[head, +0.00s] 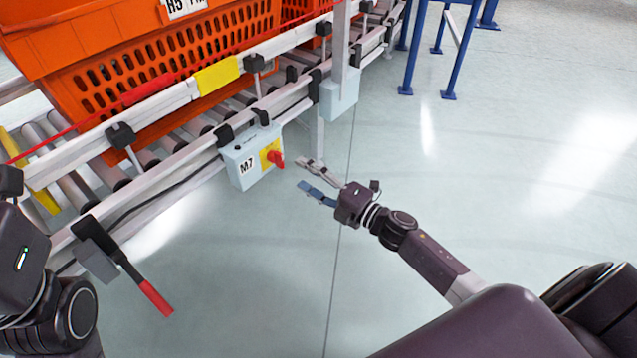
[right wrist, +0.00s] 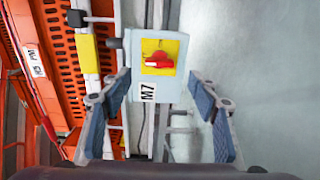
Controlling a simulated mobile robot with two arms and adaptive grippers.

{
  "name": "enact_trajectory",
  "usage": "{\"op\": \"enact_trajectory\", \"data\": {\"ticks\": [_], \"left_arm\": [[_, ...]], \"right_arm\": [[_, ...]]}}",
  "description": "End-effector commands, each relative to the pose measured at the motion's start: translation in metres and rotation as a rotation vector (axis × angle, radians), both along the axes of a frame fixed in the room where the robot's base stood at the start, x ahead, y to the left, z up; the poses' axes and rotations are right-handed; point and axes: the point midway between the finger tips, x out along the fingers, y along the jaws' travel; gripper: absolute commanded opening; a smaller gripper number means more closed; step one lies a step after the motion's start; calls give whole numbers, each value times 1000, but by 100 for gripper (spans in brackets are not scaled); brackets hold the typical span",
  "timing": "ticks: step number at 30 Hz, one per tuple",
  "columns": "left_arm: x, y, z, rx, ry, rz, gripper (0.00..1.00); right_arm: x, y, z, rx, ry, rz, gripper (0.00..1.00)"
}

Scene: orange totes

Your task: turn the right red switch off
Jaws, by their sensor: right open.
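The red switch (head: 275,158) is a rotary knob on a yellow plate, on a light blue-grey box (head: 243,172) labelled M7 under the conveyor rail. In the right wrist view the red switch (right wrist: 158,61) faces the camera, its handle lying roughly sideways in the picture. My right gripper (head: 306,175) is open and empty, to the right of the switch and apart from it. In the right wrist view its blue-padded fingers (right wrist: 160,88) are spread either side of the box's lower part. My left gripper's body (head: 20,255) shows at the left edge; its fingers are not visible.
Orange totes (head: 165,75) stand on the roller conveyor behind the rails. A black lever with a red handle (head: 155,297) sticks out at lower left. A grey post and box (head: 339,92) stand right of the switch box. The floor (head: 480,190) at right is clear.

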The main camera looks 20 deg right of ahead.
Motion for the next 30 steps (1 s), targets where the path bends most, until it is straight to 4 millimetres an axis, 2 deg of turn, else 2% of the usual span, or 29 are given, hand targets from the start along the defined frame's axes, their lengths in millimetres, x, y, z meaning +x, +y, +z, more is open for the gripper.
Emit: {"op": "enact_trajectory", "data": {"ticks": [3, 9, 26, 29, 30], "left_arm": [[0, 0, 0, 0, -1, 0, 55], [0, 0, 0, 0, -1, 0, 55], [0, 0, 0, -2, -2, 0, 55], [1, 0, 1, -1, 4, -1, 55], [2, 0, 1, -1, 10, 0, 55]], "right_arm": [[-20, -9, -1, -2, 2, 0, 55], [-37, -18, 0, -1, 0, 0, 55], [-40, -19, 0, 0, -1, 0, 55], [-42, -12, 7, 24, -6, 12, 55], [-44, -4, 15, 52, -12, 25, 55]]}}
